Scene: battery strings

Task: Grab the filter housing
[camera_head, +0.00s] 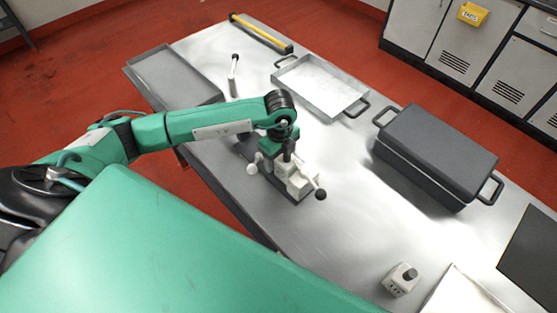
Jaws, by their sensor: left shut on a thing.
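My left gripper (287,160) reaches down over the middle of the steel table (350,215). It is shut on a pale, blocky thing, which I take to be the filter housing (298,184). A dark-knobbed lever sticks out at its right and a pale round knob at its left. The gripper and wrist hide its upper part, so the exact grip, and whether its underside touches the table, cannot be told. My right gripper is not in view.
A dark lidded case (440,150) stands to the right, with a shallow handled tray (318,88) behind. A grey tray (172,76) lies back left. A yellow bar (260,32) lies at the far edge.

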